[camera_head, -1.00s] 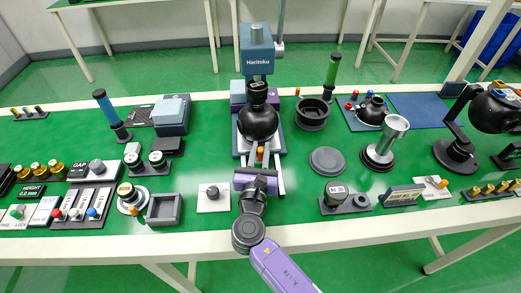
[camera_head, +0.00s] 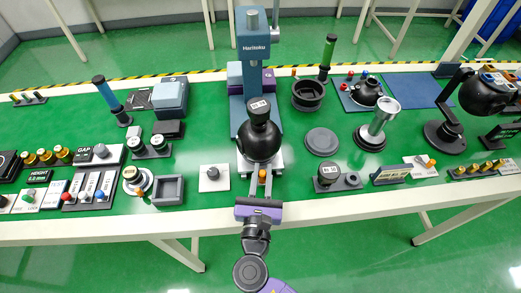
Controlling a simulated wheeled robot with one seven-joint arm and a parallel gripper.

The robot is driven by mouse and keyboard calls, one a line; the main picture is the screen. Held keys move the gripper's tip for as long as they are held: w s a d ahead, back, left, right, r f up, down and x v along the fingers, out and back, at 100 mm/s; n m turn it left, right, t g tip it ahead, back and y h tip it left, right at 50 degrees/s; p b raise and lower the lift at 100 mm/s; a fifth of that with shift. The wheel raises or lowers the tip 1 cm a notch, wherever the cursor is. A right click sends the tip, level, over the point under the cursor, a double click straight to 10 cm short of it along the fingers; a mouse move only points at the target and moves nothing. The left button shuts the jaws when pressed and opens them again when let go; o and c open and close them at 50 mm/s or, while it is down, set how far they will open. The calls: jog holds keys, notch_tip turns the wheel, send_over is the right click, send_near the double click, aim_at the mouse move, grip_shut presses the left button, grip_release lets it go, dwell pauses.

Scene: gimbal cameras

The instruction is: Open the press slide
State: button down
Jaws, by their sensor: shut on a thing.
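The press (camera_head: 253,45), labelled Haritoku, stands at the back middle of the table. Its slide (camera_head: 246,165), a light plate at its foot, is drawn out toward the front edge. A black round vessel (camera_head: 260,140) with a neck and cap sits upright on the slide. An orange-topped handle (camera_head: 262,176) stands at the slide's front. My gripper (camera_head: 260,203) is at the table's front edge, shut at the slide's front end by the handle. The fingertips are small and partly hidden, so the exact contact cannot be made out.
A square block with a knob (camera_head: 213,178) lies left of the slide. A grey disc (camera_head: 322,141) and a dark pot (camera_head: 307,94) lie to the right. Green table surface is bare between these things.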

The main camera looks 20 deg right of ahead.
jog(key=shift+s+a+f, duration=0.1)
jog(key=shift+s+a, duration=0.05)
jog(key=shift+s, duration=0.15)
jog(key=c, duration=1.3)
grip_release()
jog(key=shift+s, duration=0.1)
jog(key=v, duration=0.7)
jog(key=shift+s+a+b, duration=0.2)
jog(key=shift+s+b, duration=0.1)
jog(key=shift+b, duration=0.05)
